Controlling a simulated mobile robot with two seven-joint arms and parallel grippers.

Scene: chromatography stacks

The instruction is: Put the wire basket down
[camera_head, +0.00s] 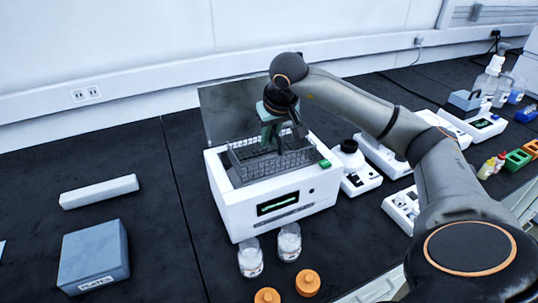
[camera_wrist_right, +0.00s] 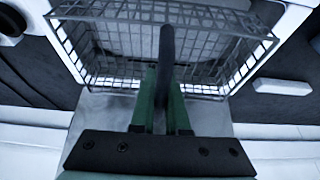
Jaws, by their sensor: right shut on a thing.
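The wire basket (camera_head: 248,157) is a grey mesh box. In the head view it is at the open top of a white bench instrument (camera_head: 272,207) with a small green display. My right gripper (camera_head: 277,143) comes down over the basket and is shut on it. In the right wrist view the green fingers (camera_wrist_right: 166,95) meet at a dark upright handle bar, with the basket mesh (camera_wrist_right: 105,62) beyond them. The basket looks level. I cannot tell whether its bottom touches the inside of the instrument. My left gripper is not in view.
Two clear jars (camera_head: 250,258) and two orange caps (camera_head: 307,283) stand before the instrument. A grey lid (camera_head: 232,108) stands up behind it. Small devices (camera_head: 360,178) crowd its right side. A blue box marked PLATES (camera_head: 93,255) and a white bar (camera_head: 98,192) lie left, with clear bench between.

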